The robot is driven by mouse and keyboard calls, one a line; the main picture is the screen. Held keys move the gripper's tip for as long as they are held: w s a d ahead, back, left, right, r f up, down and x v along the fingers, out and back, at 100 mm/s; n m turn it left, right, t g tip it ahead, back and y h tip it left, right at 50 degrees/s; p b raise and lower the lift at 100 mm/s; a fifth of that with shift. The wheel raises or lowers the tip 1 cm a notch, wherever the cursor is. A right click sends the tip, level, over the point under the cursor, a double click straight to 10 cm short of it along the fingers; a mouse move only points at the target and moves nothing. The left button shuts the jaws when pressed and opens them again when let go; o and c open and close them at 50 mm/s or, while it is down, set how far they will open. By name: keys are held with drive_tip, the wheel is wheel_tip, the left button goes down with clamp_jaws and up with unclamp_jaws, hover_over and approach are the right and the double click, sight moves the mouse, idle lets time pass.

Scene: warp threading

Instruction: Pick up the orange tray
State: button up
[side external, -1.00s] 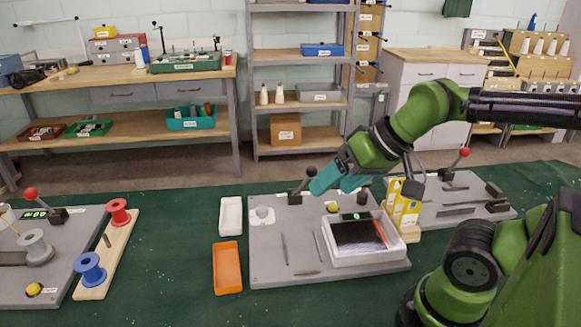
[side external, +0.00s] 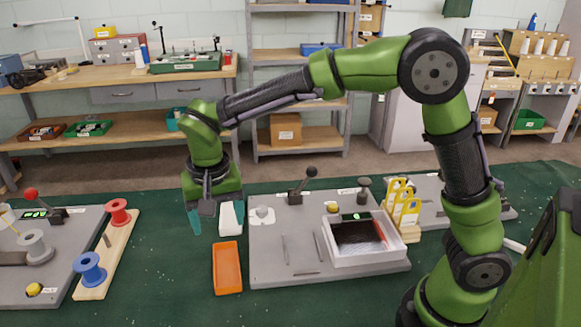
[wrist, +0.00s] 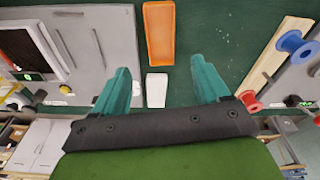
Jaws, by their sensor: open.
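The orange tray (side external: 227,268) lies flat on the green table, left of the grey work plate, in the side view. It also shows at the top of the wrist view (wrist: 160,32). My gripper (side external: 212,228) hangs pointing down behind the orange tray, around or just above the white tray (side external: 231,217). In the wrist view my gripper (wrist: 162,75) has its two teal fingers wide apart with nothing held. The white tray (wrist: 156,90) shows between them, and the orange tray is beyond the fingertips, apart from them.
The grey work plate (side external: 275,268) with a lever and a white box (side external: 365,258) stands right of the orange tray. A wooden board (side external: 112,255) with red and blue spools is to the left. Green table is clear between board and orange tray.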

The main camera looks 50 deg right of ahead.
drive_tip(key=r+m, duration=0.1)
approach(227, 267)
drive_tip(key=shift+s+a+f+m, duration=0.15)
drive_tip(key=shift+s+f+m, duration=0.15)
drive_tip(key=shift+s+f, duration=0.1)
drive_tip(key=shift+w+d+f, duration=0.1)
drive_tip(key=shift+w+f, duration=0.1)
drive_tip(key=shift+f, duration=0.75)
drive_tip(key=shift+w+d+f, duration=0.1)
drive_tip(key=shift+w+f, duration=0.1)
drive_tip(key=shift+f, duration=0.75)
drive_tip(key=shift+w+d+f, duration=0.15)
drive_tip(key=shift+f, duration=0.8)
drive_tip(key=shift+c, duration=0.3)
drive_tip(key=c, duration=0.8)
drive_tip(key=shift+r, duration=0.2)
